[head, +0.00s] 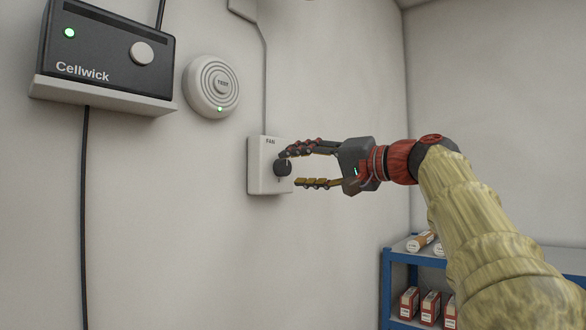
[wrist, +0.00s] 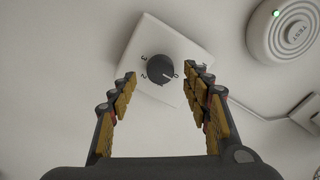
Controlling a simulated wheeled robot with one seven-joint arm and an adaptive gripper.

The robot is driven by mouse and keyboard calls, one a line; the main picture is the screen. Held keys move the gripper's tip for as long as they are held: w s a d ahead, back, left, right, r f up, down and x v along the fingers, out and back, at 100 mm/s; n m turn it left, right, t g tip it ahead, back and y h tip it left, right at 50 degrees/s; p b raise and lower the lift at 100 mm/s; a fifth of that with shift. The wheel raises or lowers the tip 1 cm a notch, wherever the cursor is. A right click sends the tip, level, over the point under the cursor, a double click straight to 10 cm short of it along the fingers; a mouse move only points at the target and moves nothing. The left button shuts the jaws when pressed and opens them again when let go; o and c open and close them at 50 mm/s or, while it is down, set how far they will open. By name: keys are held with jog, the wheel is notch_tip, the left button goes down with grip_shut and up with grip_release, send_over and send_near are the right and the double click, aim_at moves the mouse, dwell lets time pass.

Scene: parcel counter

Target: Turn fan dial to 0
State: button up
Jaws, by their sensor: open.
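The fan dial (head: 282,168) is a round dark knob on a white wall box (head: 262,182) marked FAN. In the wrist view the dial (wrist: 158,66) shows on its white plate (wrist: 183,50), with a 2 and a 3 to its left. A light pointer mark sits on its lower right side, towards a small mark too small to read surely. My gripper (head: 290,169) is open in front of the dial, one finger above and one below. In the wrist view its fingertips (wrist: 160,75) lie to either side of the dial; contact cannot be told.
A round white detector (head: 211,87) marked TEST is up and left of the box. A dark Cellwick unit (head: 108,48) sits on a white shelf farther left. Conduit runs up from the box. A blue rack (head: 388,290) with small cartons stands low at right.

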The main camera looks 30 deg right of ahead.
jog(key=v, duration=0.9)
jog(key=shift+s, duration=0.35)
jog(key=shift+d, duration=0.1)
